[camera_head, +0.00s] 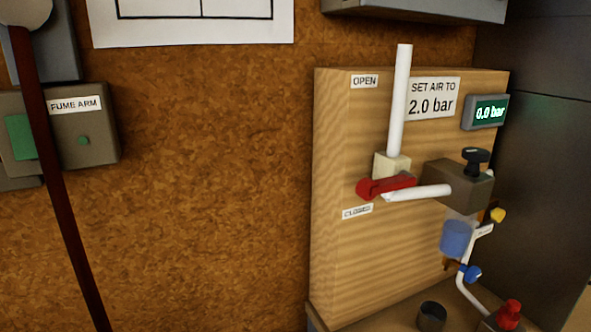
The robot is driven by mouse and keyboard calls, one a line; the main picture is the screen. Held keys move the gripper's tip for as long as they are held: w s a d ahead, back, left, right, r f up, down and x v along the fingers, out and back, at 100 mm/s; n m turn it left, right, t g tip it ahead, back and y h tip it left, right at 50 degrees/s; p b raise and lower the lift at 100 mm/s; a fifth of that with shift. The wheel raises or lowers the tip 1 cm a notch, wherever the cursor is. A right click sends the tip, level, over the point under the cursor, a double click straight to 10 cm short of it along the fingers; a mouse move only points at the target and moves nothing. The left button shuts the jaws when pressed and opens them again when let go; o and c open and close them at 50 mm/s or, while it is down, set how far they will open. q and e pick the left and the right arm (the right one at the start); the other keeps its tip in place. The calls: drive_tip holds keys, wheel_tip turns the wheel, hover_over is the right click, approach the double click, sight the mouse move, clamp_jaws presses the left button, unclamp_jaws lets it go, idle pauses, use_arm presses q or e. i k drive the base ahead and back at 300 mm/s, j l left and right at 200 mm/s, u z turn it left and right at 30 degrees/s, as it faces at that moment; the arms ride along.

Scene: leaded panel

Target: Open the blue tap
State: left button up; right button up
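The blue tap (471,273) is a small blue handle on the thin white pipe at the lower right of the wooden panel (340,250). It sits below a translucent blue bowl (457,238) that hangs under a grey regulator block (460,185). A yellow tap (496,214) is on a branch above it, to the right. The exact angle of the blue handle is too small to tell. Neither of my grippers is in view.
A red lever (385,187) sits on the white pipe between OPEN and CLOSED labels, nearer CLOSED. The display (489,112) reads 0.0 bar. A red knob (508,314) and a dark cup (431,316) stand below. A dark red bar (62,190) crosses the left side.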

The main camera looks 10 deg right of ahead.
sight(472, 275)
drive_tip(key=z, duration=1.25)
